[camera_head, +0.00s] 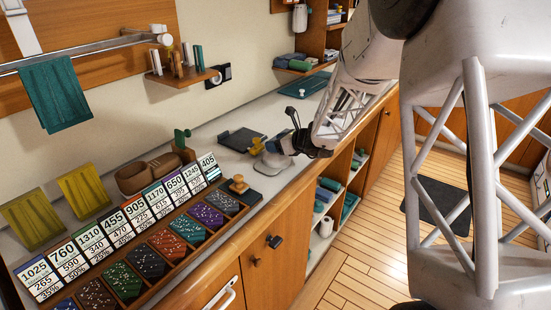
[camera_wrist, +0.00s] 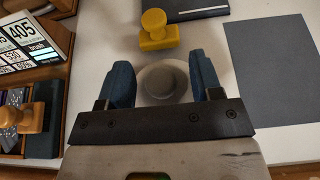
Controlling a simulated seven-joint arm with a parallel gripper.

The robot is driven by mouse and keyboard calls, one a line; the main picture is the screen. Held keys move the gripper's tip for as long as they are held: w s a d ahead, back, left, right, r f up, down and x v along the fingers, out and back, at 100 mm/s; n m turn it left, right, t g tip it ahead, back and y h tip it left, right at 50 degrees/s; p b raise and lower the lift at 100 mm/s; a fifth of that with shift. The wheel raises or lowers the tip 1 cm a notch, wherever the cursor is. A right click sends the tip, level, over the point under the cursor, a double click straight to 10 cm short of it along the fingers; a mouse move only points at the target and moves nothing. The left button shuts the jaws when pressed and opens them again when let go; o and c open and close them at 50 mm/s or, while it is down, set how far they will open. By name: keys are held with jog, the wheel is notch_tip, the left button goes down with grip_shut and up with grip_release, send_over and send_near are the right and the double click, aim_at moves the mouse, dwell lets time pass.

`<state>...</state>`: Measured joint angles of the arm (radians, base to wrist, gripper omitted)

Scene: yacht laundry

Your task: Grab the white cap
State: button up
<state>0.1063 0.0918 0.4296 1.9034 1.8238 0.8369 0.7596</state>
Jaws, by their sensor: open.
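A round, pale grey-white piece (camera_wrist: 165,84) with a raised rim lies on the white counter in the wrist view. It looks like the white cap, though shading dulls its colour. My gripper (camera_wrist: 160,65) is open, with one blue finger to the left of the piece and one to the right. I cannot tell whether either finger touches it. In the head view my gripper (camera_head: 280,143) is low over the counter, beside a yellow knobbed stamp. The cap is hard to make out there.
The yellow stamp (camera_wrist: 157,32) stands just beyond the fingertips. A dark grey sheet (camera_wrist: 276,70) lies to the right. A wooden-knobbed stamp (camera_wrist: 30,120) and number cards (camera_head: 100,240) are to the left. A dark flat pad (camera_head: 238,138) lies behind the yellow stamp.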

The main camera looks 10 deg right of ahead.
grip_shut()
dwell(0.4)
jog(key=shift+r, duration=0.6)
jog(key=shift+s+r, duration=0.25)
jog(key=shift+r, duration=0.95)
jog(key=s+r, duration=0.1)
jog(key=s, duration=1.4)
jog(key=shift+s+d+r, duration=0.2)
jog(key=shift+s+d, duration=0.05)
jog(key=shift+d, duration=0.2)
